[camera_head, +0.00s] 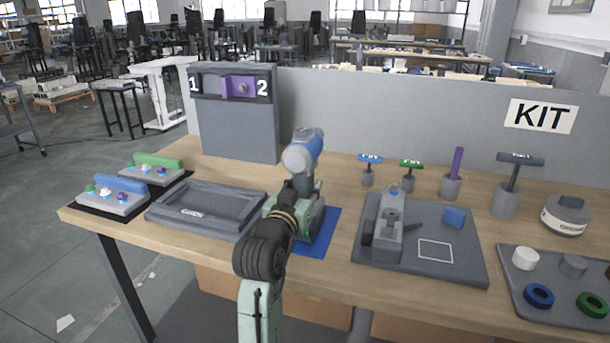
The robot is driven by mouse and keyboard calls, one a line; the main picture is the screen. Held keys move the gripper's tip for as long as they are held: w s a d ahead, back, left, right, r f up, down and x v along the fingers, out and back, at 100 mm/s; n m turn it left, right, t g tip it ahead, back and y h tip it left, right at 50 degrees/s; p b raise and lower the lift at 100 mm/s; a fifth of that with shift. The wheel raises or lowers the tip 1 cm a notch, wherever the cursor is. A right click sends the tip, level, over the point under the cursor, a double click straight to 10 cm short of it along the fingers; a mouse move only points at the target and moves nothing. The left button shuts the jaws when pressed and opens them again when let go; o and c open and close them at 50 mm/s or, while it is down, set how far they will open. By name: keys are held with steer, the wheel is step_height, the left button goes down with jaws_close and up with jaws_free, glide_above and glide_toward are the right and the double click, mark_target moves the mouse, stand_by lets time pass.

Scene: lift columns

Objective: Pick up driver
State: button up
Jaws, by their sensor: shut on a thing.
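The driver (303,152) looks like a blue and grey power tool with a rounded body. It stands upright above the blue mat (325,238), its body at the top and its handle below. My gripper (300,190) is at the handle, shut on it, with my arm reaching in from the front. My wrist and gripper hide the lower handle and the fingertips. I cannot tell whether the driver's base touches the mat or hangs just above it.
A grey empty tray (165,212) lies left of my arm. A board with a grey clamp-like fixture (388,235) lies to the right. Several upright tools in holders, such as the purple one (456,165), stand behind it. A grey panel (238,130) rises behind left.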

jaws_close()
steer(key=shift+r, duration=0.15)
steer(key=shift+r, duration=0.15)
